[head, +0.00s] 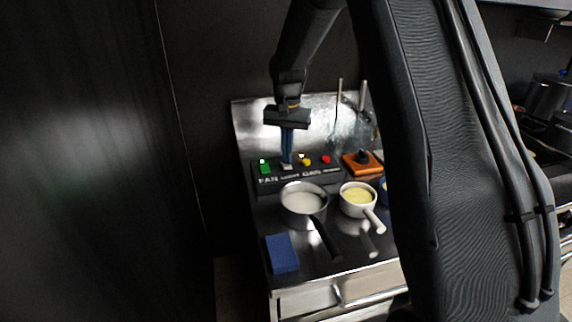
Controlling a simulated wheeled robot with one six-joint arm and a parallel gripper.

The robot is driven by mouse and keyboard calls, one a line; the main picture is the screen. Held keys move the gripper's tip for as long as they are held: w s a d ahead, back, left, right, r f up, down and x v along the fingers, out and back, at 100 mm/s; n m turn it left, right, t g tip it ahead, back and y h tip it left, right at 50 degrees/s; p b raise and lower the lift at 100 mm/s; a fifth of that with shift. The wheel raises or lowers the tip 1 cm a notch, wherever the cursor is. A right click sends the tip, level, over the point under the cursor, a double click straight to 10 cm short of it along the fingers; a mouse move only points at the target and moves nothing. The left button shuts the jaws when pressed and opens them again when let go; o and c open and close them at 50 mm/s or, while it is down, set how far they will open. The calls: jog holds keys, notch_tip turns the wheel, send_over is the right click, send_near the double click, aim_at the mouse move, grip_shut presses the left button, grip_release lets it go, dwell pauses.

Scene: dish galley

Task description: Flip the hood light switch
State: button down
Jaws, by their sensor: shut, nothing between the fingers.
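A dark switch panel (322,177) stands at the back of the steel counter, with white lettering on its front; "FAN" is readable at the left and the other words are small. A green switch (264,166) is at its left end. Yellow (306,161) and red (325,159) ones are further right. My gripper (287,163) is shut and empty, pointing down. Its fingertips are at a whitish switch (287,167) between the green and yellow ones, likely the light switch. I cannot tell whether they touch it. The fingers partly hide that switch.
A pot with white contents (290,188) and a white pan with yellow contents (346,187) stand in front of the panel, handles toward the front right. A blue block (282,254) lies at the front left. An orange box with a black knob (352,168) is at the right.

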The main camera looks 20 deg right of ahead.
jog(key=shift+f, duration=0.75)
dwell(0.4)
notch_tip(320, 180, up, 7)
jog(key=p, duration=0.4)
dwell(0.5)
